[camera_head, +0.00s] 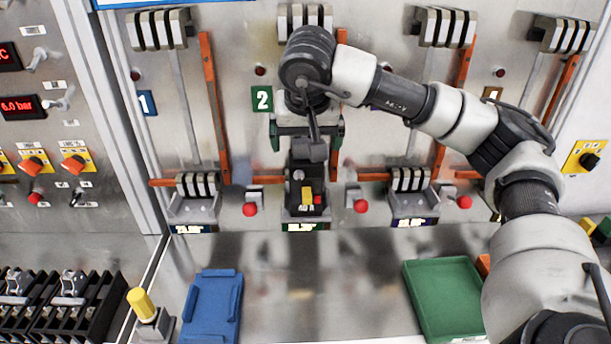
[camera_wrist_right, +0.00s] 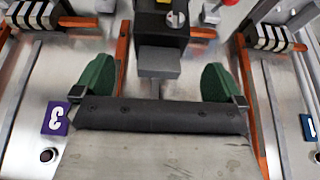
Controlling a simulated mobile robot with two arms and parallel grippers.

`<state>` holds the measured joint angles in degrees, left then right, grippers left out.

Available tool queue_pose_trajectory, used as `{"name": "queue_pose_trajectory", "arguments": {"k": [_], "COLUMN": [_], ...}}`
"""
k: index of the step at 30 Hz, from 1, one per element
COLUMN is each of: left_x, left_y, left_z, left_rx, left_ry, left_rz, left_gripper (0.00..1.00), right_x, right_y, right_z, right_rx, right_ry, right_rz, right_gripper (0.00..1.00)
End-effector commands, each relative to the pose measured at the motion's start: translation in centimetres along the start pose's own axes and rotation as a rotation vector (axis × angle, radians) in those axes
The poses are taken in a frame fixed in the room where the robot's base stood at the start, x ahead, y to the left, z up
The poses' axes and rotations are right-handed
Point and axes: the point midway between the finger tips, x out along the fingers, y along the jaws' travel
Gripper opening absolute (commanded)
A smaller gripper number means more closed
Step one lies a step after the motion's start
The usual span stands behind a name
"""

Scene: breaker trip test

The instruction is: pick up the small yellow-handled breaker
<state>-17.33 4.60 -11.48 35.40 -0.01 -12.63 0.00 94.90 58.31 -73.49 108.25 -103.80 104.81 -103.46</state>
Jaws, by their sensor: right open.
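The small breaker (camera_head: 305,172) is a black block with a yellow handle (camera_head: 307,196) and a red button, seated upright in the middle bay below the green "2" label. In the right wrist view the breaker (camera_wrist_right: 158,32) shows at the top centre, with a grey block (camera_wrist_right: 158,62) projecting from it. My right gripper (camera_head: 307,132) is open, its green fingers apart just above the breaker. In the wrist view the gripper (camera_wrist_right: 160,85) has a finger on each side of the grey block, with gaps to both. My left gripper is not in view.
Empty-looking bays (camera_head: 195,206) and (camera_head: 410,203) flank the middle one, with red knobs and orange bars between. A blue tray (camera_head: 211,308) and a green tray (camera_head: 445,298) lie on the counter. A yellow-topped post (camera_head: 141,303) stands at lower left. Counter between the trays is clear.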

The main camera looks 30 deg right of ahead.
Motion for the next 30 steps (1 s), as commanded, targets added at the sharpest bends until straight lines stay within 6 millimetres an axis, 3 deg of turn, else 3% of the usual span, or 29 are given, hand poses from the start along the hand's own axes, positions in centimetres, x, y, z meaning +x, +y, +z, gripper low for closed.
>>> {"name": "queue_pose_trajectory", "arguments": {"k": [1, 10, 19, 30], "left_x": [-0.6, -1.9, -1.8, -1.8], "left_y": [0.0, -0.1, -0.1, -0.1], "left_z": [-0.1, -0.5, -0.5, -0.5], "left_rx": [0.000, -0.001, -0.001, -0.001], "left_ry": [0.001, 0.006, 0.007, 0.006], "left_rz": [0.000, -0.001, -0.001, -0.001], "left_gripper": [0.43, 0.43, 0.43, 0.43], "right_x": [0.0, 4.6, 5.2, 5.2], "right_y": [0.0, 0.1, 0.0, 0.0], "right_z": [-0.7, -0.6, -0.6, -0.6], "right_rx": [0.004, 0.002, 0.002, 0.002], "right_ry": [0.000, -0.001, 0.001, 0.001], "right_rz": [0.001, 0.002, -0.001, -0.001], "right_gripper": [1.00, 1.00, 1.00, 0.43]}}
